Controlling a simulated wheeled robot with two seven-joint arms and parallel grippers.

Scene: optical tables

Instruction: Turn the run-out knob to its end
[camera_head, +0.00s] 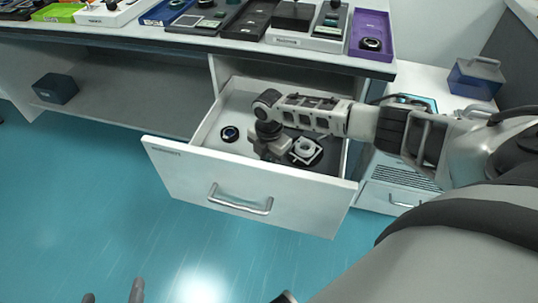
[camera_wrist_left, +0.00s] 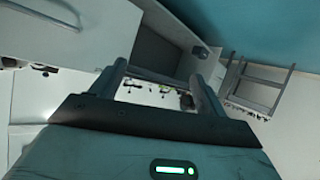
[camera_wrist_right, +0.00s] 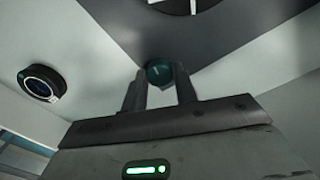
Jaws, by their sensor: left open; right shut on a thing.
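A small dark teal round knob (camera_wrist_right: 160,73) sits between the fingertips of my right gripper (camera_wrist_right: 159,88), which is shut on it. It looks like the run-out knob. In the head view my right gripper (camera_head: 270,153) points down inside an open white drawer (camera_head: 185,168); its fingertips and the knob are hidden there.
A black ring-shaped piece (camera_head: 230,134) lies in the drawer, left of my right gripper, and shows in the right wrist view (camera_wrist_right: 42,82). The worktop above holds several trays, including a purple one (camera_head: 371,36). A dark box (camera_head: 55,88) is under the bench. The floor in front is clear.

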